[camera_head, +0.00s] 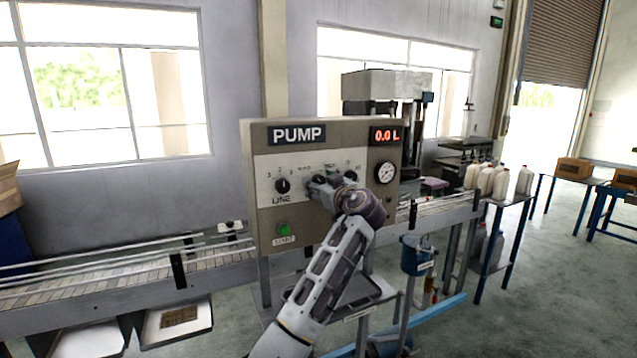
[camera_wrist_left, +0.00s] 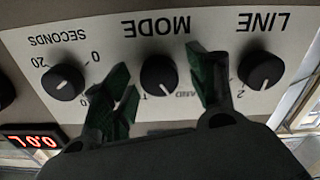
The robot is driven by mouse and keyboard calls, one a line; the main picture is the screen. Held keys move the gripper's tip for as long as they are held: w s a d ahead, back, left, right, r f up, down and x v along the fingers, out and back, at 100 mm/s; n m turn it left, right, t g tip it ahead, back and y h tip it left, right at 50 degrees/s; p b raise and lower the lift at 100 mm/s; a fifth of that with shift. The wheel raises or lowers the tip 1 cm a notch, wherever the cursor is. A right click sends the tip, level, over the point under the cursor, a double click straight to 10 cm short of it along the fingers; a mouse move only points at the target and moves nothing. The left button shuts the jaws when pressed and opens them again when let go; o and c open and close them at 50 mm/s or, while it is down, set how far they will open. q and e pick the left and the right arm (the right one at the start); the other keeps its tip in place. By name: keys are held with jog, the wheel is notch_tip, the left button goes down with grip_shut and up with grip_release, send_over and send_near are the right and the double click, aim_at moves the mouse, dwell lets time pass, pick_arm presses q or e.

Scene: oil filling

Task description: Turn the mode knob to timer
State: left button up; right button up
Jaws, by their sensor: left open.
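The pump panel (camera_head: 262,140) stands upright, with a PUMP sign and a red 0.0 L display (camera_head: 385,136). The black mode knob (camera_wrist_left: 160,75) shows in the left wrist view, which sees the panel upside down. The knob's printed settings are partly hidden, and I cannot tell its setting for certain. My left gripper (camera_wrist_left: 160,62) is open, its dark green fingers on either side of the mode knob, with gaps between. In the head view the left gripper (camera_head: 328,184) is at the panel and hides the mode knob. My right gripper is not in view.
The line knob (camera_wrist_left: 262,70) and seconds knob (camera_wrist_left: 63,81) flank the mode knob closely. A round gauge (camera_head: 386,173) and green button (camera_head: 284,228) are on the panel. A conveyor (camera_head: 215,259) runs behind it; white jugs (camera_head: 490,180) stand at right.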

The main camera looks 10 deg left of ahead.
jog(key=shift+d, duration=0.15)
pick_arm(q)
jog(key=shift+c, duration=0.9)
jog(key=c, duration=0.9)
jog(key=shift+o, duration=0.2)
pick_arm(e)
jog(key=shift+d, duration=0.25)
